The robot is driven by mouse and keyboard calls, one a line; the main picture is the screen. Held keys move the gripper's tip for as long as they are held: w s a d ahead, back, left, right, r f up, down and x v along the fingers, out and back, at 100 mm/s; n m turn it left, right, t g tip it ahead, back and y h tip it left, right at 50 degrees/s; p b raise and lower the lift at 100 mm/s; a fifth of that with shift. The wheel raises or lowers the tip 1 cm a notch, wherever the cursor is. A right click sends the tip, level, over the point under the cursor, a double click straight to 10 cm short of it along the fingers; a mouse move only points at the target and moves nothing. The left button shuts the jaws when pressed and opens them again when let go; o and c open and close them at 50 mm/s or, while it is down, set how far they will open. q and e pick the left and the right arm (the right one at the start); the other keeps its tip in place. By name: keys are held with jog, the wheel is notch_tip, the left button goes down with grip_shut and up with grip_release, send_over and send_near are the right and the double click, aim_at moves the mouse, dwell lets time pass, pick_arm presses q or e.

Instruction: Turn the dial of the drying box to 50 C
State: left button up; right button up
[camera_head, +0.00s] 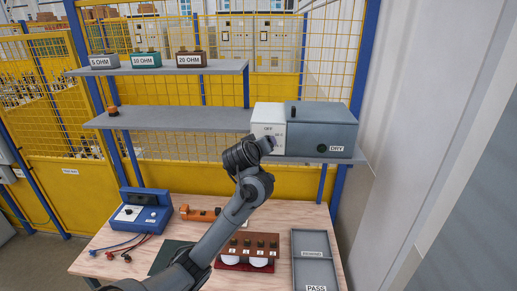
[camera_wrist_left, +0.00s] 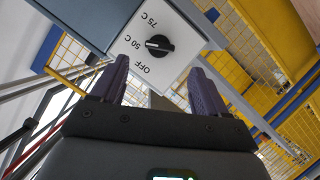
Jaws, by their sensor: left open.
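The drying box (camera_head: 320,125) is a grey box with a white front panel at its left side, standing on the right end of the lower shelf. Its dial (camera_wrist_left: 155,46) is a black knob with a white mark, among the labels OFF, 50 C and 75 C. In the left wrist view the mark appears to point left, toward 50 C. My left gripper (camera_head: 269,144) is in front of the white panel and hides the dial in the head view. In the wrist view its purple fingers (camera_wrist_left: 160,72) are open and empty, with the knob beyond the tips, apparently clear of them. My right gripper is not in view.
The lower shelf (camera_head: 185,118) extends left of the box; three labelled resistor blocks (camera_head: 146,60) stand on the shelf above. The table below holds a blue meter (camera_head: 144,212), a brown block with white cups (camera_head: 248,250) and a grey PASS tray (camera_head: 314,258). Yellow mesh fencing stands behind.

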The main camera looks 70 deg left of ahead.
pick_arm(q)
jog(key=shift+v, duration=1.6)
jog(key=shift+w, duration=0.1)
jog(key=shift+f, duration=0.1)
